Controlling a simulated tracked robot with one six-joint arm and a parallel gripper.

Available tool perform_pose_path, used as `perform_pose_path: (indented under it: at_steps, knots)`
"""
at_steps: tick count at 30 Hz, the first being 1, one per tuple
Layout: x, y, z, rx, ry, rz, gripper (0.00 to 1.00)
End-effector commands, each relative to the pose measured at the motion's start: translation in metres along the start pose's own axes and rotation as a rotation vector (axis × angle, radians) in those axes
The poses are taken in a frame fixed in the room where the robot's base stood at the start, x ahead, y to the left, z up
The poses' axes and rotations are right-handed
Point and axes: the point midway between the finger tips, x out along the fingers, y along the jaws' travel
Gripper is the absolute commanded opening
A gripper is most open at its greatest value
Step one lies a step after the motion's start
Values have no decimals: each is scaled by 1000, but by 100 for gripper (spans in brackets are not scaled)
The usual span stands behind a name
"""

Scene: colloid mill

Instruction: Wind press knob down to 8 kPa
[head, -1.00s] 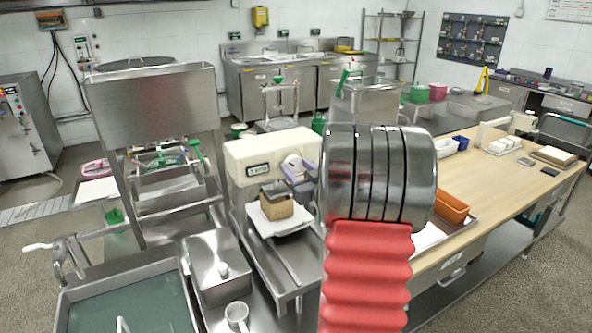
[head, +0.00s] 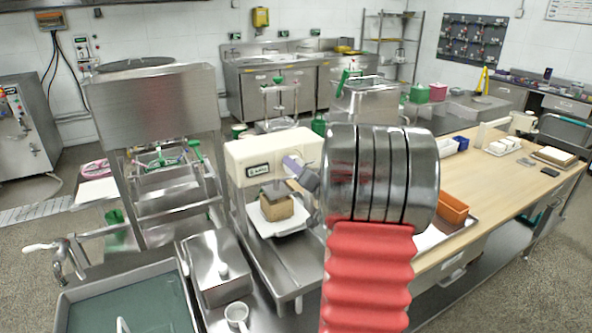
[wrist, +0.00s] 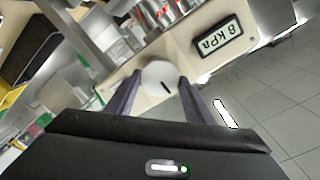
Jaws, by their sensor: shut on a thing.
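The press (head: 254,153) is a cream machine left of my arm in the head view. Its round white knob (wrist: 160,76) sits between my two purple-grey fingers in the wrist view, with a dark pointer mark on its face. My gripper (wrist: 161,92) is shut on the knob. A tan block (head: 279,209) is under the press's metal plate.
A white tray (head: 288,226) lies under the block. A steel lidded box (head: 219,268) and a sink basin (head: 75,310) stand in front left.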

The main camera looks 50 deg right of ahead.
Motion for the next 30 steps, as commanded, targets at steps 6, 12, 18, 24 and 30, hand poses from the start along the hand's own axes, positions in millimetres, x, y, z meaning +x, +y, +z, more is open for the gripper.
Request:
perform_pose_path:
  at_steps: [6,12,18,24,30]
  knots:
    - [1,-1,1,65,-6,-3,25]
    - [1,0,1,79,-6,-3,25]
    - [1,0,1,78,-6,-2,25]
    - [0,0,0,78,-5,-1,58]
    - [0,1,0,78,-3,0,66]
